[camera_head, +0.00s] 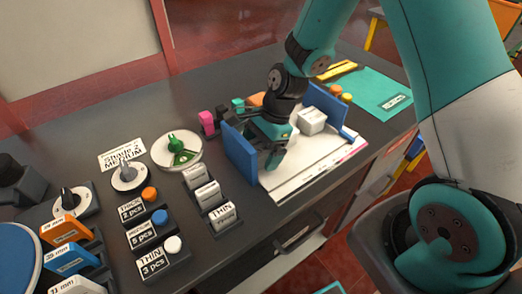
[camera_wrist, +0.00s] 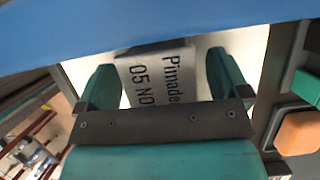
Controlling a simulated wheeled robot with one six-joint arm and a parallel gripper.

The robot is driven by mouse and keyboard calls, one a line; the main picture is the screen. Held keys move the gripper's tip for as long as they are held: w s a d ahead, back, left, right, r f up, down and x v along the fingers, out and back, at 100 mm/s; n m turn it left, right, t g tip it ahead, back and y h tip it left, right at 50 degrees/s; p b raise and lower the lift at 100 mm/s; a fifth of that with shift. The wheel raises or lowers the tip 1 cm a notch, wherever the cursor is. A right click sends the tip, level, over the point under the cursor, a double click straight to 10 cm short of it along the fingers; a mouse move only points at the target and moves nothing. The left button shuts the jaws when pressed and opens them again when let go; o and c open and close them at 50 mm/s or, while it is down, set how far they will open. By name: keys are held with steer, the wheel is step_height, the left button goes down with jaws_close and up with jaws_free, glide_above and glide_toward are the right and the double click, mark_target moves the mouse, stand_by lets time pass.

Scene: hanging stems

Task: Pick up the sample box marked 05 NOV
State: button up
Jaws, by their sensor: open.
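The sample box (camera_wrist: 150,82) is pale, with dark print reading "Pimade…" and "05 NO…", the rest cut off by my gripper. In the wrist view it lies between the two green fingers of my gripper (camera_wrist: 164,82), which is open, with a finger on either side. I cannot tell whether either finger touches it. In the head view my gripper (camera_head: 274,152) is low over the white board, close to the left blue panel. The marked box is not clearly seen there.
A white box (camera_head: 312,121) stands on the white board (camera_head: 310,170) right of my gripper. Blue panels (camera_head: 239,153) (camera_head: 325,104) flank it. Pink (camera_head: 207,122) and orange (camera_wrist: 298,133) blocks lie behind. Labelled boxes and dials fill the counter's left.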

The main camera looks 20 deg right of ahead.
steer(key=shift+c, duration=0.4)
steer(key=c, duration=1)
steer(key=shift+o, duration=0.2)
steer(key=shift+r, duration=0.1)
